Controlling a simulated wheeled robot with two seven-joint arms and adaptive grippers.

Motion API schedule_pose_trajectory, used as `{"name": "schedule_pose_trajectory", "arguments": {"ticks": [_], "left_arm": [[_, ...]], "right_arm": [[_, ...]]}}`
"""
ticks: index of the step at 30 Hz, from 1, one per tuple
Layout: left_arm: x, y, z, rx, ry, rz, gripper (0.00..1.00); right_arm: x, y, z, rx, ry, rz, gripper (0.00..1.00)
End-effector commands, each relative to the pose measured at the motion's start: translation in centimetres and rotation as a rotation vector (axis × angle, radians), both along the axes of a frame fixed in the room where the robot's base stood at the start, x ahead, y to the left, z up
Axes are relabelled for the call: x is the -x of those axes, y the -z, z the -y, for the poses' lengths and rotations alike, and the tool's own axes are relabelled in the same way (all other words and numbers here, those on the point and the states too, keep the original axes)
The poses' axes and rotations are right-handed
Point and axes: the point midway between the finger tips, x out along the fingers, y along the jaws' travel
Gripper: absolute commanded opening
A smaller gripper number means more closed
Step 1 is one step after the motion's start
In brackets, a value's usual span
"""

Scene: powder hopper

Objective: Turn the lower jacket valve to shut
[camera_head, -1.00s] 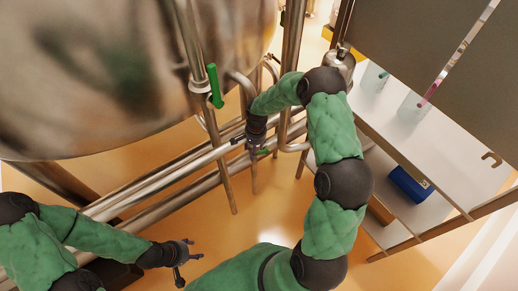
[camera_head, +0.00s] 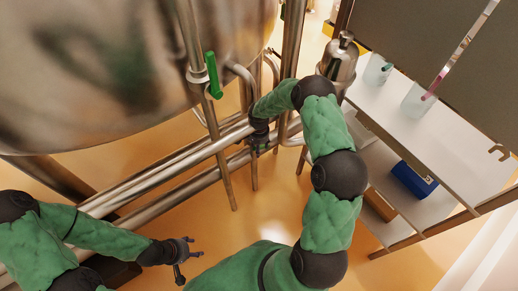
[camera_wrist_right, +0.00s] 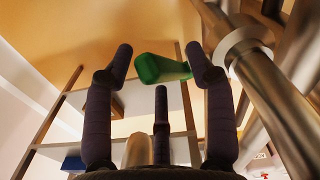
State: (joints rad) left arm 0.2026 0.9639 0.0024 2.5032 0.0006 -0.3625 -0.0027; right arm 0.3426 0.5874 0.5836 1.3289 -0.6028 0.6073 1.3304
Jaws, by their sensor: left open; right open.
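A green valve handle (camera_wrist_right: 160,68) shows in the right wrist view, beside a shiny steel pipe (camera_wrist_right: 265,85). It lies between the spread fingers of my right gripper (camera_wrist_right: 160,58), which is open around it. Its right end is close to one finger; I cannot tell if they touch. In the head view my right gripper (camera_head: 259,143) is at the low pipes and mostly hides this lower handle. Another green handle (camera_head: 213,75) hangs higher on a vertical pipe, untouched. My left gripper (camera_head: 183,264) is open and empty above the floor at the lower left.
A large steel vessel (camera_head: 120,70) fills the upper left. Several steel pipes (camera_head: 150,182) run below it. A white shelf unit (camera_head: 430,208) with a blue box (camera_head: 413,180) stands at the right. A steel bottle (camera_head: 340,60) stands near my right arm. The orange floor is open in the middle.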

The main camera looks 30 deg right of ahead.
Motion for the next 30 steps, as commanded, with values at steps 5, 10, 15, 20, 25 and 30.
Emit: {"name": "schedule_pose_trajectory", "arguments": {"ticks": [5, 10, 15, 20, 25, 30], "left_arm": [[0.0, 0.2, 0.0, 0.0, 0.0, 0.0, 0.56], [0.0, 0.1, 0.0, 0.0, 0.0, 0.0, 0.56], [0.0, 0.1, 0.0, 0.0, 0.0, 0.0, 0.56], [0.0, 0.1, 0.0, 0.0, 0.0, 0.0, 0.56], [0.0, 0.3, 0.0, 0.0, 0.0, 0.0, 0.56], [0.0, 1.3, 0.0, 0.0, 0.0, 0.0, 0.56]], "right_arm": [[0.0, 0.6, 0.0, 0.0, 0.0, 0.001, 0.56], [0.0, 0.6, 0.0, 0.0, 0.0, 0.001, 0.56], [0.0, 0.6, 0.0, 0.0, 0.0, 0.001, 0.22], [0.0, 0.6, 0.0, 0.0, -0.001, 0.001, 0.0], [-0.1, 0.7, 0.0, 0.003, -0.002, 0.002, 0.0], [-0.7, 1.0, -0.1, 0.024, -0.004, 0.012, 0.0]]}}
